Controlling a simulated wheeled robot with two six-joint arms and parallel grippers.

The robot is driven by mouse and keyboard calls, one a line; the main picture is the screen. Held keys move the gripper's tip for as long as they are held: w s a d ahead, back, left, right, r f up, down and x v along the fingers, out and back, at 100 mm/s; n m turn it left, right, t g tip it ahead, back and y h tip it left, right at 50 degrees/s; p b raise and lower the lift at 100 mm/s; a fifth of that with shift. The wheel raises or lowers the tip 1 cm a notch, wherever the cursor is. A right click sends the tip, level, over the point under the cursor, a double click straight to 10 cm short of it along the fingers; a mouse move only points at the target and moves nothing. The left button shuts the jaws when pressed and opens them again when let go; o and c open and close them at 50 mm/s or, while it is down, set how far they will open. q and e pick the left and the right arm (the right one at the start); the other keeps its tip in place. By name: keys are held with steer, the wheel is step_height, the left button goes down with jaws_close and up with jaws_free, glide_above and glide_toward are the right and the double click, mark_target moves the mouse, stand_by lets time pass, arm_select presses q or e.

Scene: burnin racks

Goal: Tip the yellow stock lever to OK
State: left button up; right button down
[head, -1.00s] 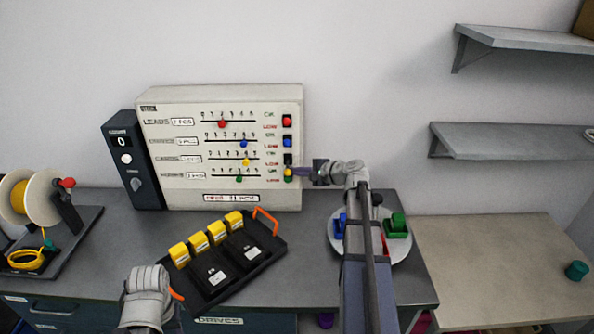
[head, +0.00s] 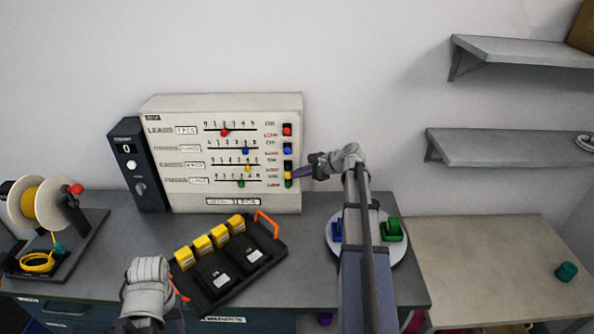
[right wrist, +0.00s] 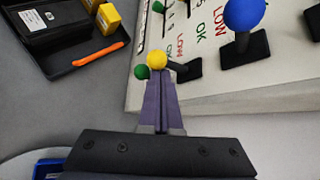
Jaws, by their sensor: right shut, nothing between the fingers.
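The stock panel (head: 220,190) stands at the back of the bench, with a column of coloured levers at its right edge. The yellow stock lever (head: 287,174) leans down to the LOW side of its row. Its yellow ball shows in the right wrist view (right wrist: 156,60), just beyond my fingertips, with the green lever's ball (right wrist: 142,71) beside it. My right gripper (head: 294,175) is shut and empty, its tips at the yellow ball; in the right wrist view (right wrist: 161,85) I cannot tell if they touch. My left arm shows at lower left, but its gripper is out of view.
The blue lever (head: 287,150) and red lever (head: 287,131) sit above the yellow one. A black tray (head: 252,278) with yellow blocks lies in front of the panel. A round plate (head: 335,258) with blue and green pieces stands at right under my right arm.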

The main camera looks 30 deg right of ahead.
arm_select(q)
steer(key=shift+r+p, duration=1.2)
steer(key=shift+r, duration=0.3)
arm_select(e)
steer(key=shift+w+r+m+g+y, duration=0.1)
steer(key=shift+r+m+g+y, duration=0.3)
steer(key=shift+r+m+g, duration=0.4)
steer(key=shift+f, duration=0.15)
arm_select(q)
steer(key=shift+d+r+p, duration=0.15)
steer(key=shift+r+p, duration=0.6)
arm_select(e)
steer(key=shift+d+r, duration=0.1)
steer(key=shift+r, duration=0.7)
